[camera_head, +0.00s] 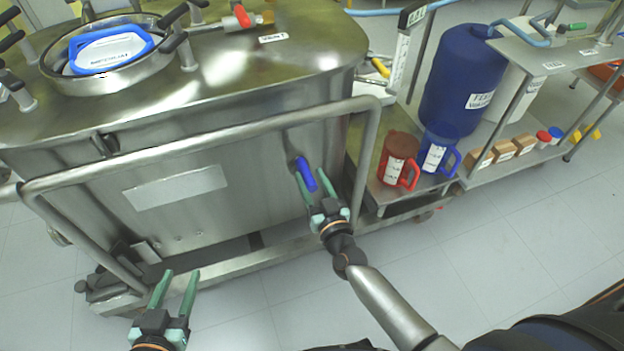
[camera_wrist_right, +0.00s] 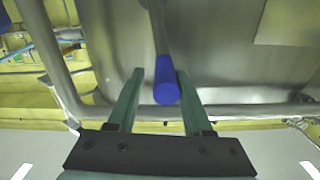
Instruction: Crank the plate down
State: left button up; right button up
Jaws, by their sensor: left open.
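A crank with a blue handle (camera_head: 306,174) sticks out from the front wall of the steel reactor vessel (camera_head: 250,195). My right gripper (camera_head: 314,182) is open, with its green fingers reaching to either side of the blue handle. My left gripper (camera_head: 176,286) is open and empty, low at the left in front of the cart. The plate is not clearly identifiable in these views.
A steel rail (camera_head: 200,143) runs across the vessel's front, above and around the crank. At the right, a cart shelf (camera_head: 372,192) holds a red jug (camera_head: 398,158), a blue jug (camera_head: 437,152) and a large blue barrel (camera_head: 462,82). The floor in front is clear.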

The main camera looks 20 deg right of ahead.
jog(key=shift+d, duration=0.1)
jog(key=c, duration=0.7)
grip_shut()
jog(key=shift+d+f, duration=0.15)
jog(key=shift+f, duration=0.05)
